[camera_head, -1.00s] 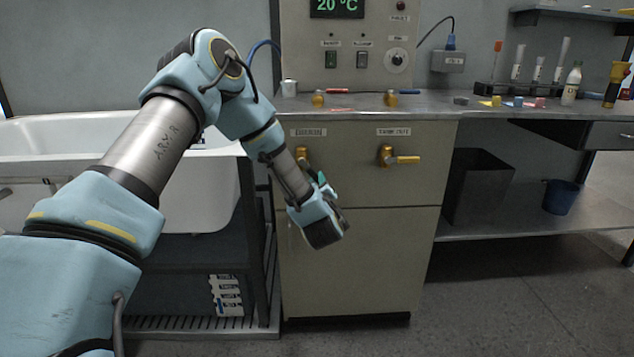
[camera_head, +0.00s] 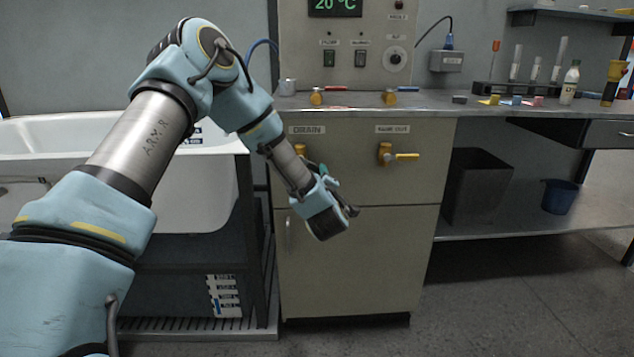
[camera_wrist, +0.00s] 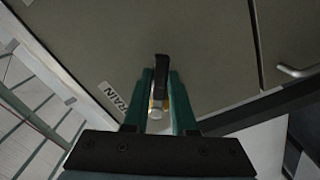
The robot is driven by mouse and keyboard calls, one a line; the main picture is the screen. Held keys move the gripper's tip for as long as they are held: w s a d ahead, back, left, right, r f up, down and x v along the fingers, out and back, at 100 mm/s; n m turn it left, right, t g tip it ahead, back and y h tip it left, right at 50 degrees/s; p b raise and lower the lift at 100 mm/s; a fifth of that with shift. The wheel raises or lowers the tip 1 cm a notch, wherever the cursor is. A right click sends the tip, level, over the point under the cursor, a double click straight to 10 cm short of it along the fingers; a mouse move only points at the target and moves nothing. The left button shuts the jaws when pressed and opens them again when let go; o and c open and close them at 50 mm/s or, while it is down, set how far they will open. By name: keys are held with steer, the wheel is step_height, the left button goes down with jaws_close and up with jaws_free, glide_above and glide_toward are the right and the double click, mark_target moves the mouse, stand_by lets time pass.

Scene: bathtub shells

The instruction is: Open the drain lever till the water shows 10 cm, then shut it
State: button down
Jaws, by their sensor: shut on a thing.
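The drain valve's yellow body (camera_head: 300,149) sits on the cabinet front under the DRAIN label (camera_head: 307,130); my arm partly hides it. My gripper (camera_head: 323,182) is in front of the cabinet just below and right of it. In the wrist view, my gripper's green fingers (camera_wrist: 161,82) are closed around the drain lever (camera_wrist: 162,68), whose dark end shows between the tips. The white bathtub (camera_head: 195,190) stands at the left, partly behind my arm. A small marked plate (camera_head: 190,138) shows at its rim, too small to read. The water surface is not visible.
A second yellow valve lever (camera_head: 402,156) sits to the right on the cabinet (camera_head: 360,260). The display (camera_head: 335,6) above reads 20 °C. A white marked strip (camera_head: 225,296) is below the tub. A dark bin (camera_head: 475,187) and blue bucket (camera_head: 559,197) stand on the right shelf.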

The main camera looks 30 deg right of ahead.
steer(key=shift+s+d+r+n+b, duration=0.15)
steer(key=shift+r+n+b, duration=0.4)
steer(key=shift+n, duration=0.6)
steer(key=shift+d+r+n+b, duration=0.15)
steer(key=shift+r+n+b, duration=0.4)
steer(key=shift+n, duration=0.55)
steer(key=shift+s+d+r+n+b, duration=0.15)
steer(key=shift+r+n+b, duration=0.4)
steer(key=shift+n, duration=0.6)
steer(key=shift+r, duration=0.1)
steer(key=c, duration=0.7)
jaws_free()
steer(key=v, duration=1)
steer(key=shift+s+a+r, duration=0.1)
steer(key=shift+s+a, duration=0.1)
steer(key=shift+s, duration=0.1)
